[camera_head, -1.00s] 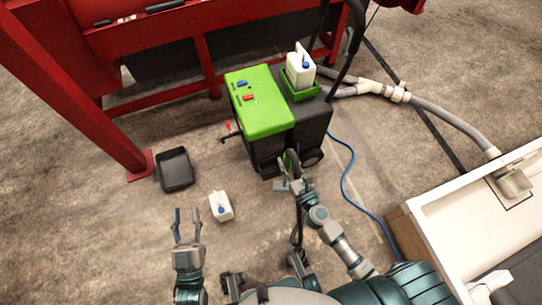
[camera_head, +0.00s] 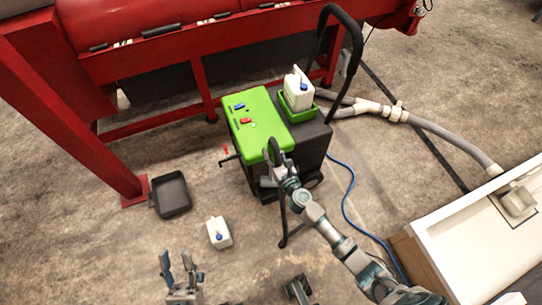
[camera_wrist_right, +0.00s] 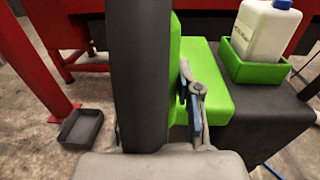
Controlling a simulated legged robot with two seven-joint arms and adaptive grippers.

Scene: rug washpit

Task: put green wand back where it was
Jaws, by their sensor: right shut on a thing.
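My right gripper (camera_head: 281,175) is shut on the wand, in front of the green-topped machine (camera_head: 258,120). The wand's dark handle (camera_head: 272,150) overlaps the front edge of the green lid, and a thin dark part (camera_head: 283,222) hangs below toward the floor. In the right wrist view the wand is a thick black upright shaft (camera_wrist_right: 140,75) between the fingers, with a green strip along its right side that may be the wand's or the machine's. Whether the wand touches the machine cannot be told. My left gripper (camera_head: 180,270) is open and empty above the floor.
A white jug (camera_head: 298,90) stands in a green tray on the machine. Another white jug (camera_head: 219,233) and a black tray (camera_head: 171,194) are on the floor. A red frame (camera_head: 100,150) stands behind left. A blue cable (camera_head: 347,200) and a white-walled basin (camera_head: 455,235) are to the right.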

